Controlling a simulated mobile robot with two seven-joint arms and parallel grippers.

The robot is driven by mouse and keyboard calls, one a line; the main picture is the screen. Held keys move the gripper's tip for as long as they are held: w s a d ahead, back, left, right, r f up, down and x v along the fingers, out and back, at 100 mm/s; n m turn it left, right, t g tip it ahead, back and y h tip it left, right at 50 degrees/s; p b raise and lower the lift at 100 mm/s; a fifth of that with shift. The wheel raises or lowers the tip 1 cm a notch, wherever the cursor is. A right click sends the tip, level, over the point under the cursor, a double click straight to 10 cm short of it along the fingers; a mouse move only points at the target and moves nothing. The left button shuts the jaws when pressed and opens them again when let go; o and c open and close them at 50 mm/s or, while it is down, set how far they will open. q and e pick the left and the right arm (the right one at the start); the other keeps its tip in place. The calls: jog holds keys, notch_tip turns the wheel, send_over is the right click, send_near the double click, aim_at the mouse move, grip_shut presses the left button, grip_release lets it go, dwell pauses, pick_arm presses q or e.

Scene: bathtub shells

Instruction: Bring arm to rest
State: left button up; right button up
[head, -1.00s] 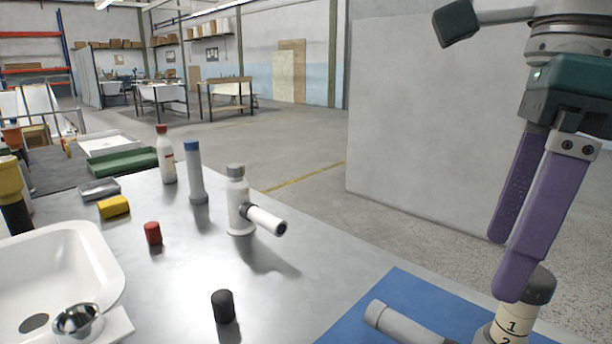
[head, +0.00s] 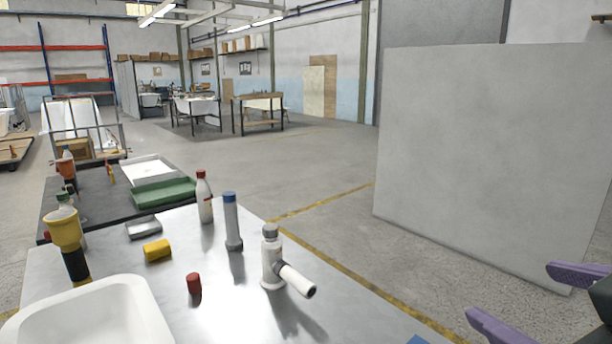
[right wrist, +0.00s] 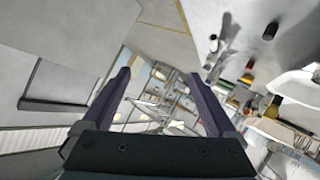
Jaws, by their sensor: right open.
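My right gripper (head: 520,300) is at the lower right edge of the head view. Its two purple fingers are spread apart with nothing between them. In the right wrist view its fingers (right wrist: 160,95) are wide open, with only the distant room between them. It is beside the metal table (head: 225,290), to the right of it and apart from the things on it. Most of the right arm is outside the head view. My left gripper shows in neither view.
A white fitting with a side pipe (head: 272,262), a blue-capped tube (head: 232,225), a red-capped bottle (head: 204,200), a red cap (head: 194,284) and a white basin (head: 95,315) are on the table. A grey partition (head: 490,150) stands at the right. Open floor lies behind the table.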

jog(key=s+f+m+g+p, duration=0.15)
jog(key=s+f+g, duration=0.3)
jog(key=s, duration=0.45)
jog(key=s+f+m+g+p, duration=0.1)
jog(key=s+f+m+g, duration=0.1)
jog(key=s+f+g, duration=0.45)
pick_arm(q)
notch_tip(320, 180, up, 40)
jog(key=p, duration=3.7)
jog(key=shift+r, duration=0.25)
pick_arm(e)
notch_tip(320, 180, up, 40)
jog(key=s+t, duration=0.1)
jog(key=t, duration=0.1)
jog(key=shift+s+n+y, duration=0.25)
jog(key=shift+n+y, duration=0.1)
jog(key=shift+y, duration=0.05)
jog(key=shift+r, duration=0.1)
